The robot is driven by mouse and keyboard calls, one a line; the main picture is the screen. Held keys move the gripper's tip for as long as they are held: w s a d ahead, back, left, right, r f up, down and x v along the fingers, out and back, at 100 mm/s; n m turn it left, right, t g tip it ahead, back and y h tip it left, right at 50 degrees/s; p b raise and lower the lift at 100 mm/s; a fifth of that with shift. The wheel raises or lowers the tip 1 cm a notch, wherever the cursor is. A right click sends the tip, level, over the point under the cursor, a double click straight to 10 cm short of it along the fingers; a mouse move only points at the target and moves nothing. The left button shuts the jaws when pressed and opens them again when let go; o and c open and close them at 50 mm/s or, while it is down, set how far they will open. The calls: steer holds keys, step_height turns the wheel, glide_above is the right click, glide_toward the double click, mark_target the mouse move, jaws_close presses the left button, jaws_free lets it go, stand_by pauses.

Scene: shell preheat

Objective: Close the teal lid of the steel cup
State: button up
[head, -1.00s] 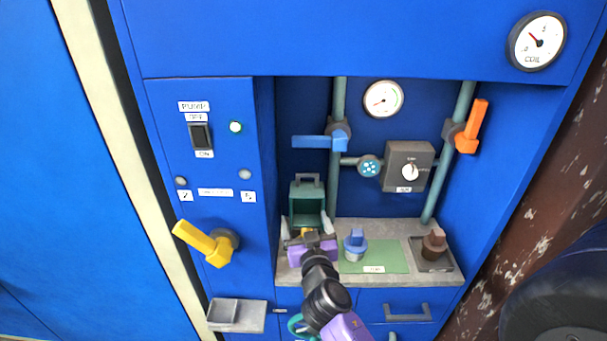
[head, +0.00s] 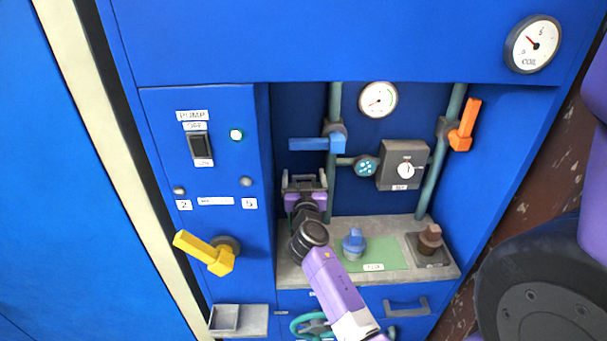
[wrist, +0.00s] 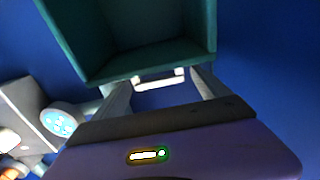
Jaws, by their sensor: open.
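The teal lid stands raised above the counter's back left, and its hollow underside (wrist: 150,40) fills the top of the wrist view. A pale bar handle (wrist: 160,80) shows at its edge, between my fingertips. In the head view my gripper (head: 304,181) and wrist cover nearly all of the lid. My gripper is open in front of the lid, with one finger on each side of the handle; I cannot tell whether they touch it. The steel cup is hidden behind my gripper and arm.
A blue-handled valve (head: 318,143) sits just above right of my gripper. A blue-topped object (head: 354,243) stands on the green mat (head: 385,258), and a brown-topped one (head: 430,238) farther right. A yellow lever (head: 207,252) sticks out at left. A gauge (head: 378,99) is on the back wall.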

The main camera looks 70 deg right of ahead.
steer(key=shift+w+d, duration=0.1)
steer(key=shift+d, duration=0.15)
jaws_close()
steer(key=shift+a+f+b, duration=0.1)
steer(key=shift+f+b, duration=0.1)
steer(key=shift+b, duration=0.6)
